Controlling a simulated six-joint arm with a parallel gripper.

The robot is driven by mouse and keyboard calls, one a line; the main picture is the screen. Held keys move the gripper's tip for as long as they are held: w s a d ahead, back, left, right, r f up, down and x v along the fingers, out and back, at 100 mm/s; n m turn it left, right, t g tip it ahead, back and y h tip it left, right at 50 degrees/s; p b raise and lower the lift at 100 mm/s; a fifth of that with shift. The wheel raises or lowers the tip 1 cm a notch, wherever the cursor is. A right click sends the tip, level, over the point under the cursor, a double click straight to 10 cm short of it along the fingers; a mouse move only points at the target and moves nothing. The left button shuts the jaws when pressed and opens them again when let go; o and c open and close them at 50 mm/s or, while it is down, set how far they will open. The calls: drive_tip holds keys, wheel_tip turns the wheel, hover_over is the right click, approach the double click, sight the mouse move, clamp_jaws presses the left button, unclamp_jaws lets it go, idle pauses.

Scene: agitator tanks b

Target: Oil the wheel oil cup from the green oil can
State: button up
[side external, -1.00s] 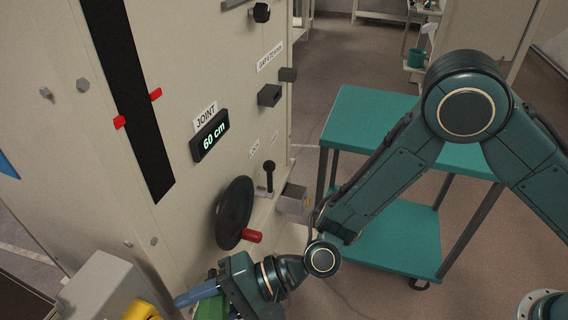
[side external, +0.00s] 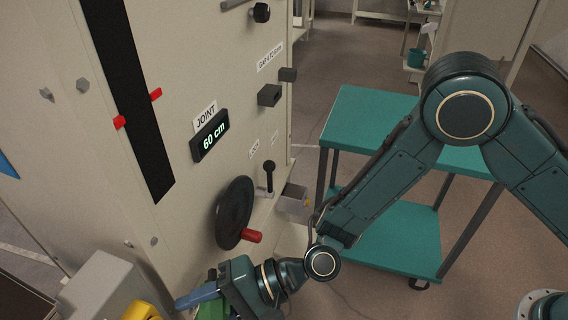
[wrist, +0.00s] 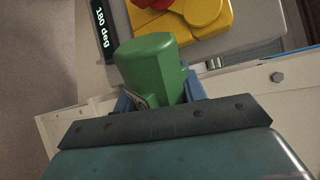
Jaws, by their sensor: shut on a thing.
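My gripper (side external: 200,298) is low at the bottom of the side view, below and left of the handwheel. It is shut on the green oil can (wrist: 152,68). In the wrist view the can sits between the blue fingers, its rounded top facing the camera and part of a label showing. In the side view only a bit of the green can (side external: 212,310) shows at the bottom edge. The black handwheel (side external: 234,212) with a red handle (side external: 252,236) is on the cream panel. I cannot make out the wheel oil cup for certain.
A yellow part (wrist: 205,22) on a grey housing lies just beyond the can in the wrist view, beside a "180 deg" display (wrist: 103,25). A black lever (side external: 269,175) and a small grey box (side external: 293,199) project near the wheel. A teal cart (side external: 372,115) stands behind my arm.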

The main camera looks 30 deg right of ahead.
drive_tip(key=shift+s+f+n+t, duration=0.1)
drive_tip(key=shift+f+n+t, duration=0.2)
drive_tip(key=shift+f+n, duration=0.3)
drive_tip(key=shift+f+n, duration=0.2)
drive_tip(key=shift+n, duration=0.1)
drive_tip(key=shift+r, duration=4.55)
drive_tip(key=shift+t, duration=0.3)
drive_tip(key=shift+f+n+t+h, duration=0.15)
drive_tip(key=shift+n+t+h, duration=0.25)
drive_tip(key=shift+n, duration=0.8)
drive_tip(key=shift+n+t, duration=0.5)
drive_tip(key=shift+n, duration=0.1)
